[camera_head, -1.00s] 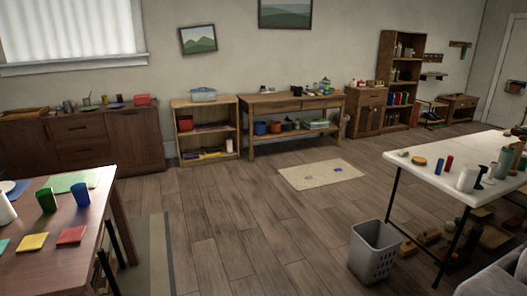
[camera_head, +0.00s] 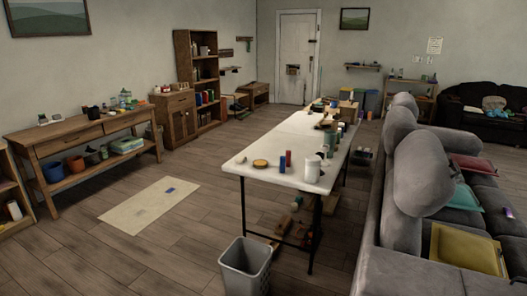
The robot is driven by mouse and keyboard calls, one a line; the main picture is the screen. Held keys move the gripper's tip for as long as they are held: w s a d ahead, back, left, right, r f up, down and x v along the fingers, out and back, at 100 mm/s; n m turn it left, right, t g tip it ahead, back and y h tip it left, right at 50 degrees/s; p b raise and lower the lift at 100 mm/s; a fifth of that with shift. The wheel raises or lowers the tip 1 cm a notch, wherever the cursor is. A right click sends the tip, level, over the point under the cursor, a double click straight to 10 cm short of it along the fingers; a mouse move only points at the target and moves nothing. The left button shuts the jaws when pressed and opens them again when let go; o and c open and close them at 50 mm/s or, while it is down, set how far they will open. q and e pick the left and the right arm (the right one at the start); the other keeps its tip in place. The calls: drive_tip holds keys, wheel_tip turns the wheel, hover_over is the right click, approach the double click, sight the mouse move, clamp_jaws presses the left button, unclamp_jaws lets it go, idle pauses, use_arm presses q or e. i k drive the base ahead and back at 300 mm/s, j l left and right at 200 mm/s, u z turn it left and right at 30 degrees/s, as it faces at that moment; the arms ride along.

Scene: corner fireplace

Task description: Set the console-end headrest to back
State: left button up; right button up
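A grey sofa (camera_head: 395,270) stands at the right, seen from its near end, with its back along the white table. Several rounded grey headrests rise along its back. The nearest headrest (camera_head: 422,172) is large and looks tilted over the seat side. Another headrest (camera_head: 405,118) stands behind it, partly hidden. I cannot tell which one is at the console end, and no console can be made out. Neither of my grippers shows in the view.
A long white table (camera_head: 268,166) holding bottles and cups stands left of the sofa. A grey bin (camera_head: 245,268) stands before its near end. Cushions, a yellow one (camera_head: 467,250) nearest, lie on the seats. A beige mat (camera_head: 150,204) lies on open floor at left.

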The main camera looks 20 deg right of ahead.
sight(424, 180)
drive_tip(key=i+z, duration=0.2)
drive_tip(key=z, duration=0.25)
drive_tip(key=i+j+z, duration=0.15)
drive_tip(key=z, duration=0.25)
drive_tip(key=i+j+z, duration=0.15)
drive_tip(key=z, duration=0.3)
drive_tip(key=i+j+z, duration=0.15)
drive_tip(key=z, duration=0.25)
drive_tip(key=i+j+z, duration=0.1)
drive_tip(key=j+z, duration=0.5)
drive_tip(key=z, duration=0.3)
